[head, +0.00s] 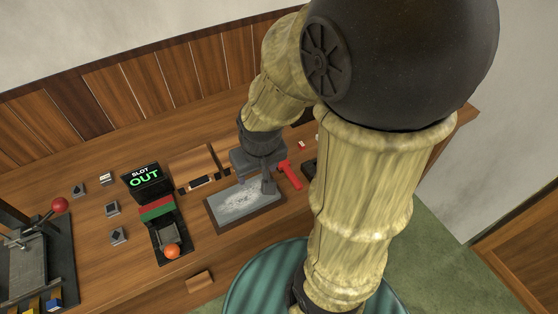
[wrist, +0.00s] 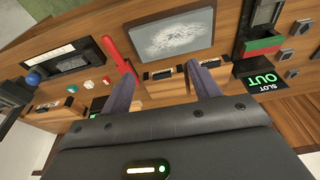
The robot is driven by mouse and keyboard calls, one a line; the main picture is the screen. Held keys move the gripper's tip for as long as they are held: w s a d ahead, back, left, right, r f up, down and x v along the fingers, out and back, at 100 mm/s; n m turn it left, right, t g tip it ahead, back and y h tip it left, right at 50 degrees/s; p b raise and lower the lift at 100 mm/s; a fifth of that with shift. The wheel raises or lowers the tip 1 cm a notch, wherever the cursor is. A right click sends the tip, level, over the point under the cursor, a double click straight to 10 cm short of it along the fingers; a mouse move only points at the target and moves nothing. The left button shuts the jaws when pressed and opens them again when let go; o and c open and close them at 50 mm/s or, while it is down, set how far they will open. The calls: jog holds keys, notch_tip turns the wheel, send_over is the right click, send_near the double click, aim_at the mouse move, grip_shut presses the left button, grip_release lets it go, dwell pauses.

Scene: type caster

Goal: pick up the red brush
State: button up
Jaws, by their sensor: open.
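The red brush (head: 290,175) lies on the wooden bench just right of the grey slate-like plate (head: 236,203) in the head view. In the wrist view the brush (wrist: 117,54) lies left of the plate, its lower end close to my left finger. My gripper (wrist: 163,84) is open with nothing between its fingers. In the head view my gripper (head: 268,182) hangs over the plate's right back corner, left of the brush. The brush's far end is partly hidden by my finger in the wrist view.
A slot box with a green "OUT" sign (head: 145,178) and an orange ball (head: 171,251) stands left of the plate. A lever device with a red knob (head: 60,205) is at far left. A dark tray (wrist: 70,60) and a blue knob (wrist: 33,78) lie beyond the brush.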

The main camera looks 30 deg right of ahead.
jog(key=w+d+g+p, duration=0.1)
jog(key=w+d+p, duration=0.2)
jog(key=w+d, duration=0.35)
jog(key=g+p, duration=0.2)
send_over(284, 166)
jog(key=w, duration=0.2)
jog(key=f, duration=0.3)
jog(key=shift+s+d, duration=0.1)
jog(key=shift+d, duration=0.1)
jog(key=shift+f, duration=0.1)
notch_tip(284, 166, down, 12)
jog(key=p, duration=0.3)
jog(key=shift+f, duration=0.15)
jog(key=shift+f+p, duration=1.5)
jog(key=shift+f, duration=1)
